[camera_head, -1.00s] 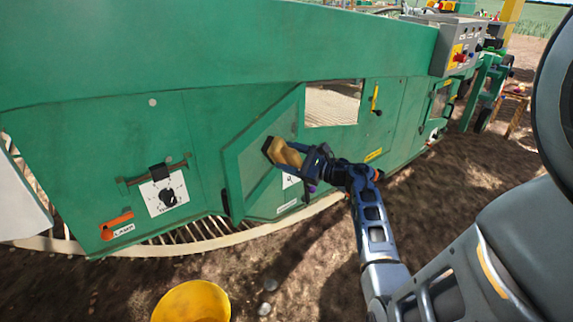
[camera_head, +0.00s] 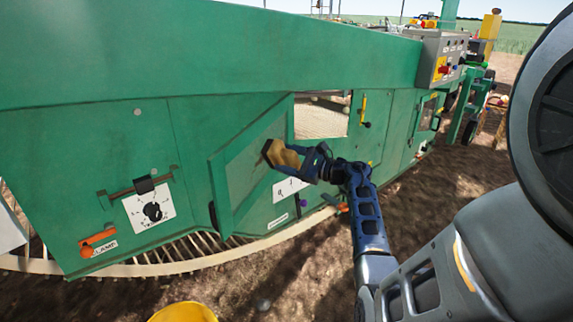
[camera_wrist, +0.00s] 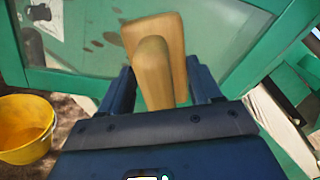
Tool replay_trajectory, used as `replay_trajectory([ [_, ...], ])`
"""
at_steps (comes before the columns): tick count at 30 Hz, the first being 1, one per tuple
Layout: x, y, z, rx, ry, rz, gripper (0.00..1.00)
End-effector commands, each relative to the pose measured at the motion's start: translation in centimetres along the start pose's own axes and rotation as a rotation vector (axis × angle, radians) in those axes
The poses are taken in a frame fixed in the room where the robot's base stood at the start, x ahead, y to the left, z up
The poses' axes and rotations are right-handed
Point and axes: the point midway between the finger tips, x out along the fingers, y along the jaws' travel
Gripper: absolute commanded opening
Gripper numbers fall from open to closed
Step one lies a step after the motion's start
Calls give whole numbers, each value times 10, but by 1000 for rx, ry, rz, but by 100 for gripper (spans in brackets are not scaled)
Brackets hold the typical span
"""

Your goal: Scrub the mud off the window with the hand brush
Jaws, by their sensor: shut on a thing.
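My gripper (camera_head: 303,160) is shut on the handle of the hand brush (camera_head: 281,155), a tan wooden brush with its dark bristle side turned away to the left. The brush also shows in the wrist view (camera_wrist: 158,50), between the fingers. The window (camera_head: 236,172) is a tilted pane in a green frame on the machine's side. The brush is in front of its right part; I cannot tell whether the bristles touch it. In the wrist view the pane (camera_wrist: 205,40) fills the top, with brownish mud spots (camera_wrist: 93,45) left of the brush. The brush hides part of the pane.
A yellow bucket (camera_head: 184,313) stands on the soil at the bottom, also at left in the wrist view (camera_wrist: 25,128). Bare soil lies in front.

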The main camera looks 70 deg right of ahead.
Motion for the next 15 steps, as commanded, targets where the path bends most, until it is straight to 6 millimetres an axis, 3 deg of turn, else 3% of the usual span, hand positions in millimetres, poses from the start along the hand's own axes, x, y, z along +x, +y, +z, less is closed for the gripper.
replay_trajectory([
  [8,1,-16,-14,-2,1,-2,39],
  [11,2,-23,-19,-2,2,-2,30],
  [13,2,-26,-22,-1,4,-2,31],
  [14,2,-28,-22,-1,4,-1,25],
  [15,2,-28,-23,-1,5,-1,25],
])
